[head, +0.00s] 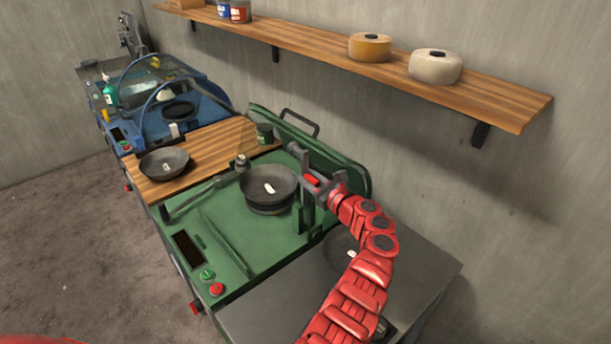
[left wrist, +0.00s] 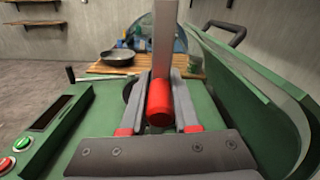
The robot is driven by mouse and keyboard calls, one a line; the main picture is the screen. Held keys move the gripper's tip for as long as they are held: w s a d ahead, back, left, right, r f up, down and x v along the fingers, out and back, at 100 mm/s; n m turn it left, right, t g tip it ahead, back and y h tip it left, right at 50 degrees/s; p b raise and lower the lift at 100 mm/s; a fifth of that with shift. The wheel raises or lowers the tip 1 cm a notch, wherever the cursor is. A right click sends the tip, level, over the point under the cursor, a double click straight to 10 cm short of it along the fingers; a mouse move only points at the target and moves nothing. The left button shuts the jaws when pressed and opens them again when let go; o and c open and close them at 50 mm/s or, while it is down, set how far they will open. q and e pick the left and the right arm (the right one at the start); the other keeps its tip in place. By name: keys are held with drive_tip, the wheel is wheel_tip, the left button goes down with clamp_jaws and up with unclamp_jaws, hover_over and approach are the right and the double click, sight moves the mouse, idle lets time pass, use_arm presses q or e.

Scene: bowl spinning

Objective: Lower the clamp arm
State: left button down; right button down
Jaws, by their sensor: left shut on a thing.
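My left gripper (head: 313,180) is at the back right of the green machine (head: 225,235), its red arm coming up from the bottom. In the left wrist view, its fingers are shut on the red handle (left wrist: 159,104) of the clamp arm. The clamp arm's grey bar (left wrist: 164,45) rises steeply from that handle in this view. The gripper hides part of the clamp in the head view. A dark bowl (head: 270,187) with a small white piece inside sits on the green machine, left of the gripper. My right gripper is not in view.
A second dark bowl (head: 164,163) stands on the wooden board (head: 212,150). A green lid (head: 318,155) with a dark handle stands behind the machine. A grey side table (head: 262,310) holds another dark bowl, partly behind my arm. A wooden shelf (head: 480,98) runs along the wall.

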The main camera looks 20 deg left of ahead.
use_arm(q)
drive_tip(key=shift+a+r+p, duration=0.15)
drive_tip(key=shift+r+p, duration=0.05)
drive_tip(key=shift+p, duration=0.15)
drive_tip(key=h+p, duration=0.1)
drive_tip(key=w+a+g+p, duration=0.1)
drive_tip(key=p, duration=0.1)
drive_tip(key=shift+a+r+h+p, duration=0.25)
drive_tip(key=shift+h+p, duration=0.05)
drive_tip(key=shift+h, duration=0.1)
drive_tip(key=shift+w+a+f+g+h+b, duration=0.45)
drive_tip(key=shift+a+h+b, duration=0.15)
drive_tip(key=shift+a+h, duration=0.05)
drive_tip(key=shift+w+a+f+g+h+b, duration=0.4)
drive_tip(key=shift+a+g+h+b, duration=0.1)
drive_tip(key=shift+a+h+b, duration=0.1)
drive_tip(key=shift+w+a+f+g+h+b, duration=0.45)
drive_tip(key=shift+a+h+b, duration=0.15)
drive_tip(key=shift+a+h, duration=0.05)
drive_tip(key=c, duration=0.6)
unclamp_jaws()
drive_tip(key=shift+c, duration=0.2)
